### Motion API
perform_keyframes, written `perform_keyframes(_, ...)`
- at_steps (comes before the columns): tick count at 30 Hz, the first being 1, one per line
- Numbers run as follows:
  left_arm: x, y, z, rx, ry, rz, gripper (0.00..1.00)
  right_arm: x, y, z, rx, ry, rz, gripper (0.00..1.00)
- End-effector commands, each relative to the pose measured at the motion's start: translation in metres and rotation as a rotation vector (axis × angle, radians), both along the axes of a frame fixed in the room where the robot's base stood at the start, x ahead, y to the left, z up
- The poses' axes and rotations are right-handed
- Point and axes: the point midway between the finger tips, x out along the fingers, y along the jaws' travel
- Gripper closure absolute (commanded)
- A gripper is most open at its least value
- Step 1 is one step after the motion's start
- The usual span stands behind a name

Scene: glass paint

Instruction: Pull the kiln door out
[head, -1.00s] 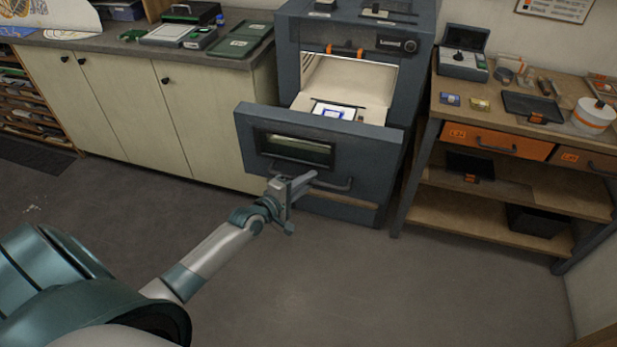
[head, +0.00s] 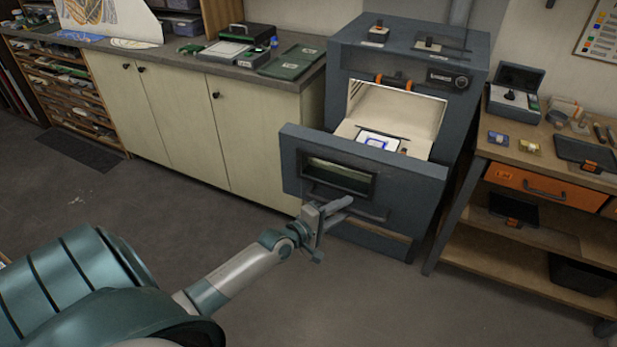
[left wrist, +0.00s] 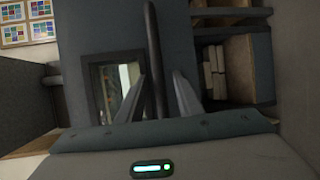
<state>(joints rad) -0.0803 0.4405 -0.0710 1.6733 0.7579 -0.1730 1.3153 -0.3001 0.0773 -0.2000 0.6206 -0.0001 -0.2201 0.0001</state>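The kiln (head: 400,50) is a dark blue-grey cabinet. Its door (head: 290,165), a drawer-like front with a dark window, stands out from the body. Behind it lies a pale bed with a white, blue-edged piece (head: 378,141) on it. A horizontal bar handle (head: 372,215) runs low across the door front. My left gripper (head: 335,207) is at this handle. In the left wrist view the handle (left wrist: 154,45) passes between its two fingers, which stand apart with gaps visible beside the bar. My right gripper is in neither view.
A cream cabinet (head: 180,120) with a grey worktop stands left of the kiln. A wooden workbench (head: 478,143) with orange drawers (head: 540,190) stands close on the right. The grey floor (head: 370,300) in front of the kiln is clear.

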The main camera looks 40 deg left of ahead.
Motion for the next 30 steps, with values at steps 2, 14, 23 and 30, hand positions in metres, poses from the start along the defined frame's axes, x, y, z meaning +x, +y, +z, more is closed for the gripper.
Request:
perform_keyframes(2, -0.01, 0.002, 0.0, 0.0, 0.001, 0.0, 0.67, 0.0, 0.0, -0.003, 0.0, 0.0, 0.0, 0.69)
perform_keyframes(14, -0.075, 0.012, 0.011, 0.0, 0.002, 0.0, 0.67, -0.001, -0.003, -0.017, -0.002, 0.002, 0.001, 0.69)
perform_keyframes(23, -0.124, 0.02, 0.02, 0.0, 0.003, 0.0, 0.67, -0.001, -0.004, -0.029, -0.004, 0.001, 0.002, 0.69)
perform_keyframes(30, -0.149, 0.025, 0.025, 0.001, 0.003, 0.0, 0.67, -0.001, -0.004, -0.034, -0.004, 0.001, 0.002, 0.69)
